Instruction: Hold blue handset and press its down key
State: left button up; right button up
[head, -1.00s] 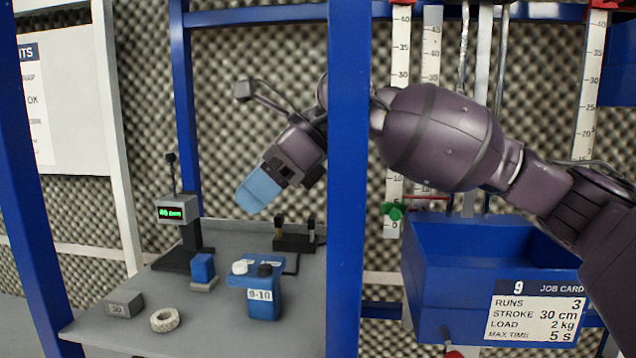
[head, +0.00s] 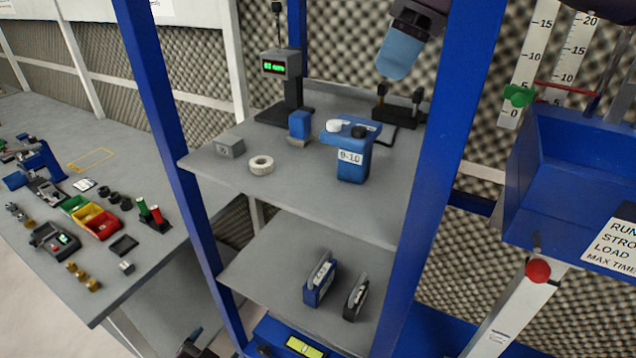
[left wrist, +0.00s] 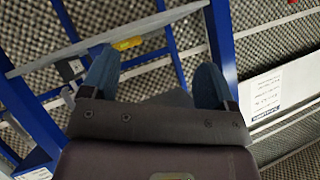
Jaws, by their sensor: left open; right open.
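A blue upright unit (head: 321,279) with a pale label stands on the lower shelf, beside a similar black one (head: 355,298). Another blue unit (head: 352,166), marked 9-10, stands on the upper shelf with a white and a black knob on top. I cannot tell which blue unit is the handset, and no down key can be read. My right gripper (head: 399,54) is open, above the back of the upper shelf, apart from both. My left gripper (left wrist: 155,66) is open and empty in the left wrist view, its blue fingers spread wide.
Blue rack posts (head: 165,130) flank the shelves. The upper shelf (head: 300,190) also carries a display stand (head: 283,75), a grey block (head: 230,147) and a pale ring (head: 261,165). A blue bin (head: 565,190) hangs right. A bench with small parts stands left.

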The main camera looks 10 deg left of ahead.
aim_at(350, 154)
pick_arm(q)
jog(key=w+d+r+m+t+h, duration=0.15)
jog(key=d+r+m, duration=0.25)
jog(key=r+m, duration=0.45)
jog(key=w+d+r+m+t, duration=0.35)
jog(key=r+m, duration=0.25)
jog(key=r, duration=0.6)
jog(key=w+d+r+m+t, duration=0.2)
jog(key=d+r+m, duration=0.4)
jog(key=r, duration=0.5)
jog(key=d+r+m+g+h, duration=0.35)
jog(key=d+m+h, duration=0.2)
jog(key=m, duration=0.85)
jog(key=shift+n+t+y, duration=0.3)
jog(key=shift+n+t, duration=0.05)
jog(key=x, duration=1.1)
jog(key=shift+s+d+r, duration=0.15)
jog(key=shift+r, duration=0.2)
jog(key=shift+c, duration=0.5)
jog(key=c, duration=0.9)
jog(key=shift+c, duration=0.6)
pick_arm(e)
grip_shut()
